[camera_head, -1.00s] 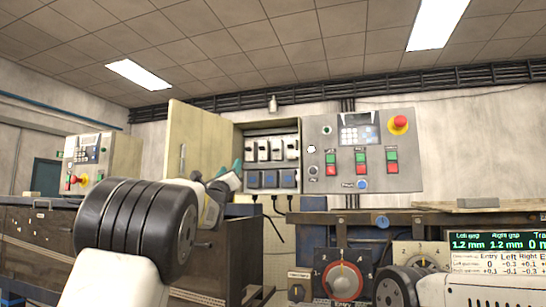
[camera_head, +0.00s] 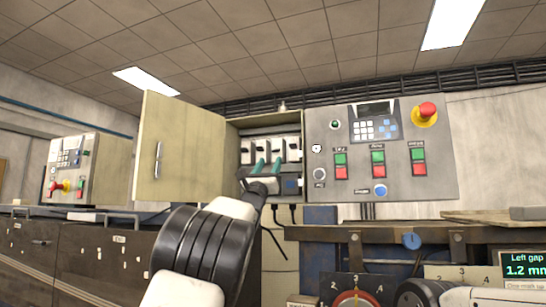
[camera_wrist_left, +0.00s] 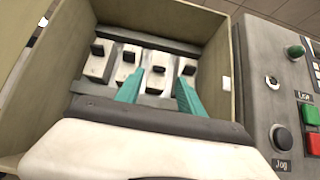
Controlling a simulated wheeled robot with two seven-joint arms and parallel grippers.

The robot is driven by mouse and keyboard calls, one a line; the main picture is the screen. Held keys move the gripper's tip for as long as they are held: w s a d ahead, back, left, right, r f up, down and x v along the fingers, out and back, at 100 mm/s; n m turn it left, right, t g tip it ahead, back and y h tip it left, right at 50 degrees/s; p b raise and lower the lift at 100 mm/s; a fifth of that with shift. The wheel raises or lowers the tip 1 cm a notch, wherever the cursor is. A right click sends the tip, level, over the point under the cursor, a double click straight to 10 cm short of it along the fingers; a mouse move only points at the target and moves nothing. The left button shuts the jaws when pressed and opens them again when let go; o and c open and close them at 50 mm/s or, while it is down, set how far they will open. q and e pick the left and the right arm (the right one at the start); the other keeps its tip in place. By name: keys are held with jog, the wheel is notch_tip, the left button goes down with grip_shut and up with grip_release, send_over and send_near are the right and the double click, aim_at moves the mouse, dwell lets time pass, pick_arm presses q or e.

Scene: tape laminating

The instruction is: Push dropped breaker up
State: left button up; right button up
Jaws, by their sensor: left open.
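The open breaker box (camera_head: 232,140) holds an upper row of several white breakers with black levers, also in the left wrist view. There, the third breaker from the left (camera_wrist_left: 158,61) has its lever sitting lower than the levers beside it. My left gripper (camera_head: 268,168) is inside the box opening, in front of the breakers. Its teal fingers (camera_wrist_left: 161,78) are open and empty, one on each side of the low lever. I cannot tell whether they touch anything. The gripper and wrist hide much of the lower row. My right gripper is not in view.
The cabinet door (camera_head: 182,150) stands open on the left. On the right is a grey control panel (camera_head: 335,185) with buttons and a red emergency knob (camera_head: 427,110). The box walls closely surround the fingers. Cables hang below the box.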

aim_at(275, 151)
pick_arm(q)
jog(key=shift+x, duration=3.2)
jog(key=shift+c, duration=0.4)
grip_shut()
